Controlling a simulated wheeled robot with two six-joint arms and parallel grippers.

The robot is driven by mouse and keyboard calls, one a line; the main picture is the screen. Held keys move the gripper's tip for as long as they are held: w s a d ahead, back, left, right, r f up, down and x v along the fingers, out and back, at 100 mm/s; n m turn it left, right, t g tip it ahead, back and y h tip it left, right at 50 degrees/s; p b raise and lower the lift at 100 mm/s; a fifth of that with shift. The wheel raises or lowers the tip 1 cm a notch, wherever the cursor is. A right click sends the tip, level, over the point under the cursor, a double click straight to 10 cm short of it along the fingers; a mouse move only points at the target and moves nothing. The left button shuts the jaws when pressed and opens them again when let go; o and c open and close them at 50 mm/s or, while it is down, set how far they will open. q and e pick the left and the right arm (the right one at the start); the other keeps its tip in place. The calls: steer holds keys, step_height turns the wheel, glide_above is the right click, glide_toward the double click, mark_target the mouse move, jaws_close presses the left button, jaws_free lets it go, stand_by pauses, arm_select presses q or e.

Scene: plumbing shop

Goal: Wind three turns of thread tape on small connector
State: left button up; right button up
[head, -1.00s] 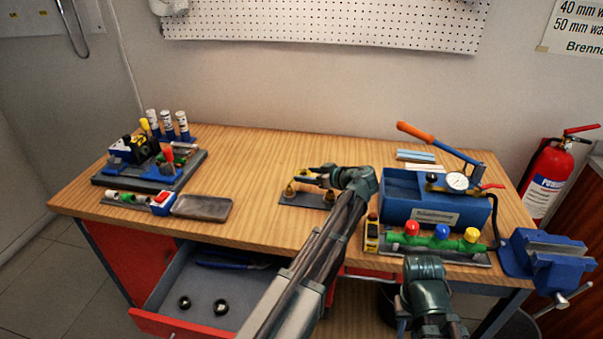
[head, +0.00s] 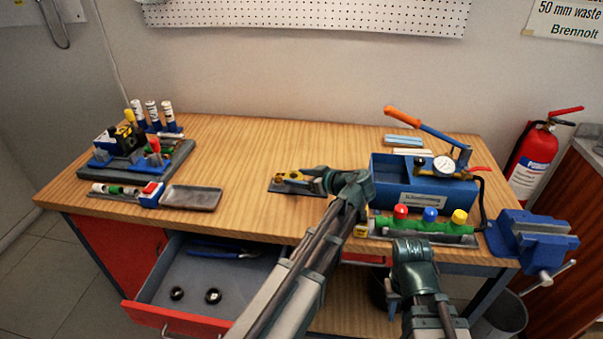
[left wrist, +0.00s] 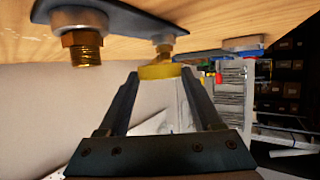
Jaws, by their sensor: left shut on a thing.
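A dark plate (head: 312,190) lies on the bench and bears the brass fittings. In the left wrist view, the larger brass connector (left wrist: 84,46) stands on this plate (left wrist: 120,14) at left, with bare threads. The small connector (left wrist: 164,48) is beyond my fingertips, its end partly hidden by the yellow tape roll (left wrist: 158,71). My left gripper (head: 308,178) is shut on that roll, which sits between its fingertips (left wrist: 160,78). I cannot tell whether the roll touches the small connector. My right gripper (head: 393,303) hangs low in front of the bench, its jaws unclear.
A blue tub (head: 420,203) with a gauge and orange-handled lever stands right of the plate, behind a green manifold (head: 425,228) with coloured caps. A blue vise (head: 535,240) is at the right edge. An open drawer (head: 200,290) juts out at front left. The middle-left bench top is clear.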

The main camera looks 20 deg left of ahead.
arm_select(q)
steer(key=shift+s, duration=0.4)
steer(key=shift+s+a, duration=0.45)
steer(key=shift+s, duration=0.25)
steer(key=shift+s+a, duration=0.4)
steer(key=shift+s, duration=0.3)
steer(key=shift+a, duration=0.1)
steer(key=shift+s+a, duration=0.35)
steer(key=shift+a, duration=0.35)
steer(key=shift+s+a, duration=0.3)
steer(key=shift+a, duration=0.35)
steer(key=shift+w+a, duration=0.15)
steer(key=shift+a, duration=1.45)
steer(key=shift+a, duration=0.1)
